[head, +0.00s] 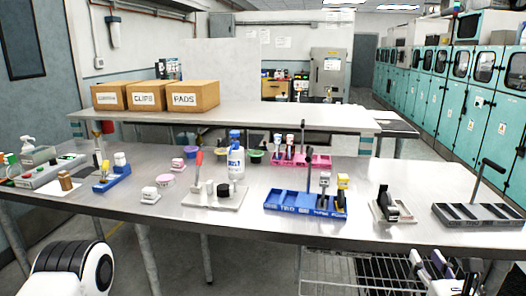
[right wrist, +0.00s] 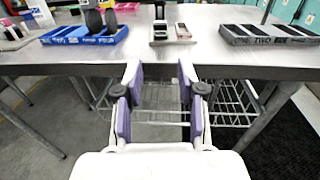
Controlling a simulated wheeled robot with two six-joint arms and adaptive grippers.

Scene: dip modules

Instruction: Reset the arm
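My right gripper (head: 440,270) is at the lower right of the head view, in front of the table's near edge. In the right wrist view its two purple-padded fingers (right wrist: 160,85) stand apart with nothing between them, so it is open and empty. The fingers point towards the table edge and the small stand with a black device (head: 392,207), which also shows in the right wrist view (right wrist: 172,33). Only a white and black link of my left arm shows at the lower left of the head view. My left gripper is out of view.
Cardboard boxes (head: 193,96) stand on the shelf. A wire rack (right wrist: 235,100) is under the table.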

